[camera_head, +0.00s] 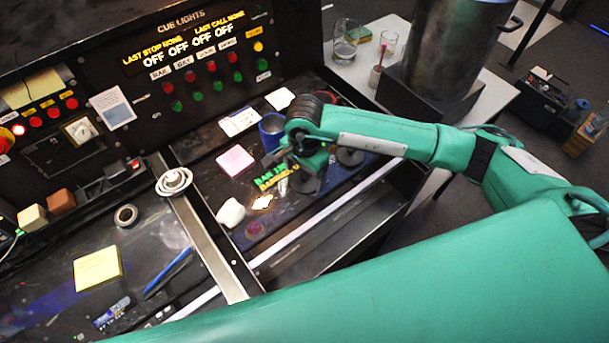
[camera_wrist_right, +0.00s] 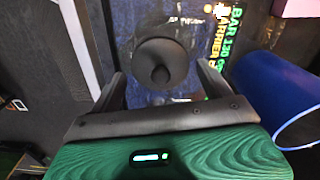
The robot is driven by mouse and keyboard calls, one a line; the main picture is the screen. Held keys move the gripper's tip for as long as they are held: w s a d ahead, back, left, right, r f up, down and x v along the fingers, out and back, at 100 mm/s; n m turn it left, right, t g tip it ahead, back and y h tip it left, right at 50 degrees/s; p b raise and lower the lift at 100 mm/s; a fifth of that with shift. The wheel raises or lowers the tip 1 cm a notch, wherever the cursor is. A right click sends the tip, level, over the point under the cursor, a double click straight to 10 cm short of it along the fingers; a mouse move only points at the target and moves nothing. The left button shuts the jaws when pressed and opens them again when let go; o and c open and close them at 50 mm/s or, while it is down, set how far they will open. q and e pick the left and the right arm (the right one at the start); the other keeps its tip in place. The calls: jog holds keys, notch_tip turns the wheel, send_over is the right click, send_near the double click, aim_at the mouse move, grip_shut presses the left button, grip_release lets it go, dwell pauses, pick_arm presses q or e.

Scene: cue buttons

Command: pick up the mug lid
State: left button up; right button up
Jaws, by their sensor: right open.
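The mug lid (camera_wrist_right: 160,62) is a dark round disc with a small knob, seen from above in the right wrist view. My right gripper (camera_wrist_right: 158,78) is open, with one finger on each side of the lid; I cannot tell if they touch it. In the head view my right gripper (camera_head: 300,172) hangs low over the console and hides much of what is under it. A blue mug (camera_head: 271,130) stands just beyond it, and also shows at the right of the wrist view (camera_wrist_right: 275,95). My left gripper is not in view.
The button panel (camera_head: 200,65) rises behind. A metal rail crosses the console.

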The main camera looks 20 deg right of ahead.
jog(key=shift+f, duration=0.85)
jog(key=c, duration=0.7)
jog(key=shift+r, duration=0.2)
